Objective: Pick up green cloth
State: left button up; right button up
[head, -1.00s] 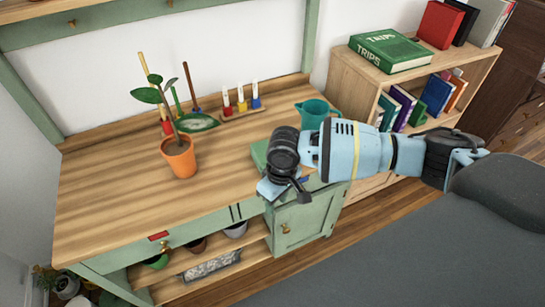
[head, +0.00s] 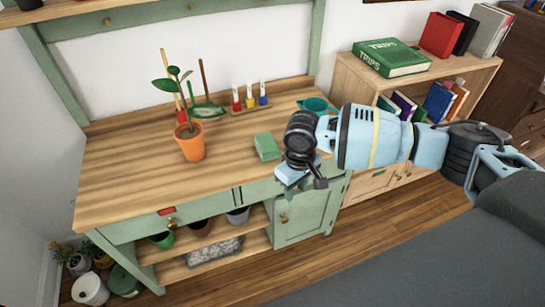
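The green cloth (head: 266,147), folded into a small block shape, lies on the wooden top of the potting bench (head: 125,170), near its right front part. My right gripper (head: 303,181) is just right of the cloth and nearer to me, by the bench's front right edge. A gap shows between it and the cloth, and it holds nothing that I can see. Its fingers point down and are partly hidden by the wrist, so their opening cannot be read. My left gripper is out of view.
An orange plant pot (head: 190,143) stands left of the cloth. A rack of coloured tubes (head: 249,102) and a teal can (head: 316,104), partly hidden by my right arm, are behind. A bookshelf (head: 345,75) stands to the right. The bench's left front is clear.

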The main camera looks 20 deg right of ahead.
aim_at(267, 148)
jog(key=k, duration=0.9)
jog(key=k+u, duration=0.1)
jog(key=u, duration=1.95)
jog(key=l+u, duration=0.3)
jog(key=k+l, duration=0.15)
jog(key=l, duration=0.3)
jog(key=k+l, duration=0.1)
jog(key=l, duration=0.35)
jog(key=k+l, duration=0.15)
jog(key=l, duration=0.25)
jog(key=k+l, duration=0.15)
jog(key=l, duration=0.3)
jog(key=k+l, duration=0.15)
jog(key=l, duration=0.3)
jog(key=k+l, duration=0.1)
jog(key=l, duration=0.35)
jog(key=k+l, duration=0.15)
jog(key=l, duration=0.3)
jog(key=k+l, duration=0.15)
jog(key=l, duration=0.3)
